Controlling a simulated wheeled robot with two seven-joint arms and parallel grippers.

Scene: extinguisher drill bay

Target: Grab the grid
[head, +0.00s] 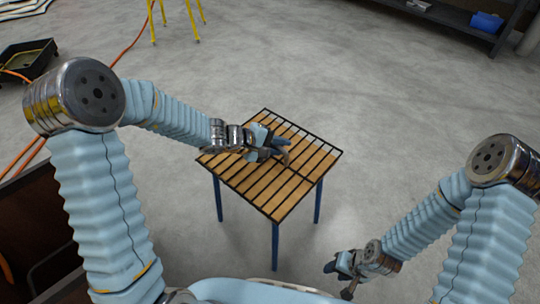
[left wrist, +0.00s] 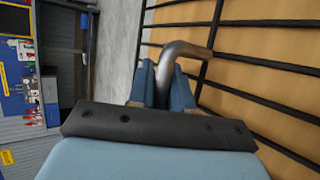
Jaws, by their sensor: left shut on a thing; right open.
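The grid (head: 307,138) is a rack of thin black bars lying over a small wooden-topped table (head: 240,185) with blue legs. A bent grey metal handle (left wrist: 187,48) shows at the grid in the left wrist view. My left gripper (head: 280,148) is over the middle of the grid, and in the left wrist view its blue fingers (left wrist: 162,88) are shut around the handle. My right gripper (head: 341,277) is open and empty, low in front of the table to the right, apart from the grid. The left gripper hides part of the grid.
Yellow stand legs (head: 176,20) and an orange hose (head: 130,45) are at the back left. A black tray (head: 28,60) lies at the far left. A dark shelf with a blue bin (head: 487,22) stands at the back right. The floor around the table is clear.

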